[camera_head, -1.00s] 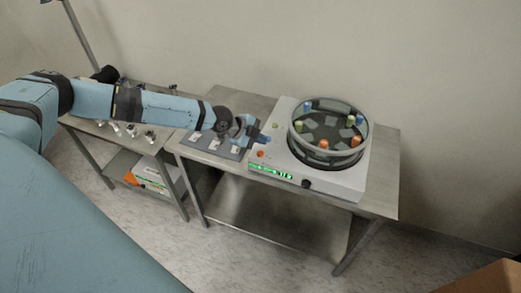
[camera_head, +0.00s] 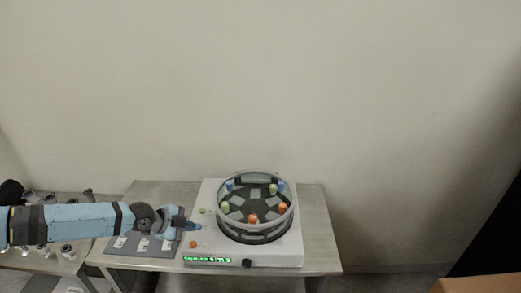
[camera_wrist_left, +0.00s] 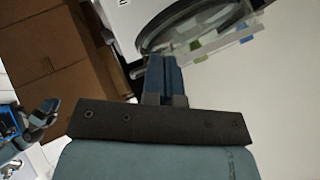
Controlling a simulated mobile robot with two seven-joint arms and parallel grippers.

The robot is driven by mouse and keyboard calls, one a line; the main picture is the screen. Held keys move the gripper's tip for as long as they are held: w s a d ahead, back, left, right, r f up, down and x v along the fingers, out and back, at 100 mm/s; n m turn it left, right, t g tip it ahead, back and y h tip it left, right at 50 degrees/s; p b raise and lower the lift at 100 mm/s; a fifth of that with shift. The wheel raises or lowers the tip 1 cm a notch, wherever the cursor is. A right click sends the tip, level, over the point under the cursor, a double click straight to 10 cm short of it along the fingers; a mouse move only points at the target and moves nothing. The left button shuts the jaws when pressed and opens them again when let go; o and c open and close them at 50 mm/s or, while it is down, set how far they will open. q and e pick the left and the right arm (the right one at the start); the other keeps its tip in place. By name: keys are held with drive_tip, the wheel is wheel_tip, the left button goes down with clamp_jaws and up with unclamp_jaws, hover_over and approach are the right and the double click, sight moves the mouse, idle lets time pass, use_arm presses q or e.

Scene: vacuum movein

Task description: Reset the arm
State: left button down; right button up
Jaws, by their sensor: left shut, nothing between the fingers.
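My left arm reaches in from the left in the head view. My left gripper (camera_head: 194,226) is shut and empty, its blue fingertips at the left part of the white machine (camera_head: 292,250). I cannot tell whether they touch it. In the left wrist view the shut blue fingers (camera_wrist_left: 163,76) point toward a white machine with a round rim.
The machine has a round drum (camera_head: 254,234) holding blue, green and orange pieces, an orange knob (camera_head: 193,244) and a green display (camera_head: 207,259). It stands on a metal table (camera_head: 321,240). A grey board (camera_head: 128,245) lies left. A brown box (camera_head: 482,285) is at the lower right.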

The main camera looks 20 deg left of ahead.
use_arm(q)
drive_tip(key=s+d+f+n+h, duration=0.15)
drive_tip(key=s+d, duration=0.25)
drive_tip(key=d, duration=0.4)
drive_tip(key=s+d+f+n+t+h, duration=0.15)
drive_tip(key=s+d, duration=0.25)
drive_tip(key=d, duration=0.5)
drive_tip(key=s+d+f+n+g+h, duration=0.15)
drive_tip(key=s+d, duration=0.25)
drive_tip(key=d, duration=0.4)
drive_tip(key=s+a+f+n+t+y, duration=0.2)
drive_tip(key=s+a+n+y, duration=0.1)
drive_tip(key=s, duration=0.4)
drive_tip(key=s+a+f+n+t+y+p, duration=0.1)
drive_tip(key=s+a+f+n+t+y, duration=0.1)
drive_tip(key=s+a+f+n+y, duration=0.1)
drive_tip(key=s+a+n+y, duration=0.1)
drive_tip(key=s+a+n, duration=0.1)
drive_tip(key=s+n, duration=0.1)
drive_tip(key=shift+s+a+n, duration=0.2)
drive_tip(key=shift+s+n, duration=0.15)
drive_tip(key=shift+s, duration=0.4)
